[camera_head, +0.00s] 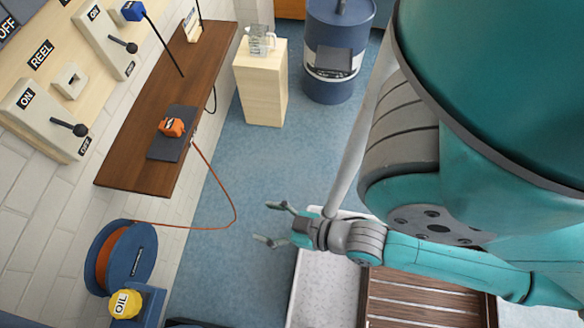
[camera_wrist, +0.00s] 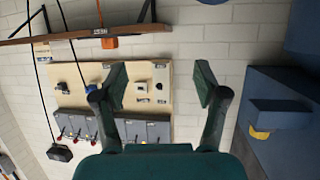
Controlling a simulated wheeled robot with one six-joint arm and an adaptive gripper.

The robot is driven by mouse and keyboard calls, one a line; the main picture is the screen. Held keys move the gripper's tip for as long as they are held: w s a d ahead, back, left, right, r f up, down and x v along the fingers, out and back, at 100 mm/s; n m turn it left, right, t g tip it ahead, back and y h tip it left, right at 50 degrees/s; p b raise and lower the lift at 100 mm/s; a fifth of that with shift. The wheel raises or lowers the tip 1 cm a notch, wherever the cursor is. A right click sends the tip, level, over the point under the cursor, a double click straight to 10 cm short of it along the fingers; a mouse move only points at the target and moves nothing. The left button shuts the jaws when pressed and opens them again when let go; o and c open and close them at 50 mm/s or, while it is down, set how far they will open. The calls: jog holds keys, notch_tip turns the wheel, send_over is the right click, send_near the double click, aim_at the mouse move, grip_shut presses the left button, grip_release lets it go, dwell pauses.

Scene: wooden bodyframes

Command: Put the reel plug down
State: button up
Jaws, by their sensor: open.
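The orange reel plug (camera_head: 172,127) lies on a dark mat (camera_head: 164,150) on the brown wooden wall shelf (camera_head: 130,171). Its thin orange cable (camera_head: 233,200) hangs off the shelf and loops to the blue reel (camera_head: 137,263) low on the wall. My gripper (camera_head: 270,223) is open and empty over the floor, to the right of the shelf and clear of the plug and cable. In the wrist view, my gripper's (camera_wrist: 161,82) two fingers are spread with nothing between them. An orange shape that looks like the plug (camera_wrist: 109,42) shows at the shelf there.
A wall panel (camera_head: 40,84) with levers and a REEL switch is above the shelf. A glass jug (camera_head: 261,40) stands on a pale wooden block (camera_head: 262,88), near a blue drum (camera_head: 328,85). A yellow OIL cap (camera_head: 125,304) is below the reel.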

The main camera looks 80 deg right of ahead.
jog(key=s+a+r+n+t+y, duration=0.1)
jog(key=s+a+r, duration=0.1)
jog(key=s+r, duration=0.3)
jog(key=shift+s+a+n+y, duration=0.15)
jog(key=shift+s+n+y, duration=0.15)
jog(key=shift+s, duration=0.15)
dwell(0.9)
